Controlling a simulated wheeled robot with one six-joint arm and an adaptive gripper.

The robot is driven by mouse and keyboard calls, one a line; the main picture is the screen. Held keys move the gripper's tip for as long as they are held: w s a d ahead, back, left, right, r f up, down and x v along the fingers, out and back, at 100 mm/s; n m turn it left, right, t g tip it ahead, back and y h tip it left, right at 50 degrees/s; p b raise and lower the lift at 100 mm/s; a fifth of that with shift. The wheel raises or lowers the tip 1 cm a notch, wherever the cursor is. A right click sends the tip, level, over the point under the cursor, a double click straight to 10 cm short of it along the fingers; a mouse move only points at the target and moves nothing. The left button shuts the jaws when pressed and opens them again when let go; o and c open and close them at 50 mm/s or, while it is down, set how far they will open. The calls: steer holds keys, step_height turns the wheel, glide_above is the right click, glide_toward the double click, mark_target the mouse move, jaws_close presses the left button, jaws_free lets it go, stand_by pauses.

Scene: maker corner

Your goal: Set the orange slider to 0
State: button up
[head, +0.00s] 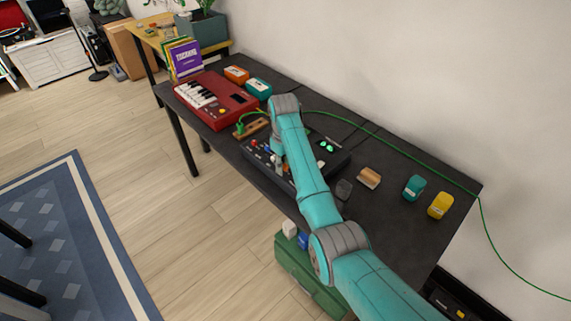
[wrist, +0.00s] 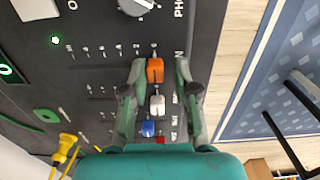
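The orange slider (wrist: 155,70) is a small block-shaped cap on a dark control panel (wrist: 100,70), in the wrist view. My gripper (wrist: 160,72) is open, with one finger on each side of the orange cap and a narrow gap visible. The white slider (wrist: 157,104), blue slider (wrist: 148,128) and a partly hidden red slider (wrist: 160,140) sit in line below it, between the fingers. In the head view my gripper (head: 278,160) is over the front of the dark mixer (head: 332,158), and my arm hides part of it. The scale and the 0 mark are not readable.
A red keyboard (head: 216,100) stands left of the mixer on the black table (head: 390,200). A sponge-like block (head: 369,178), a teal block (head: 414,187) and a yellow block (head: 440,205) stand right. A green cable (head: 400,148) runs along the back. A yellow plug (wrist: 68,138) sits near the panel's lower left.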

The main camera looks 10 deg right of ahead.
mark_target(284, 167)
steer(key=shift+o, duration=0.6)
steer(key=shift+r, duration=3.75)
steer(key=shift+s, duration=0.15)
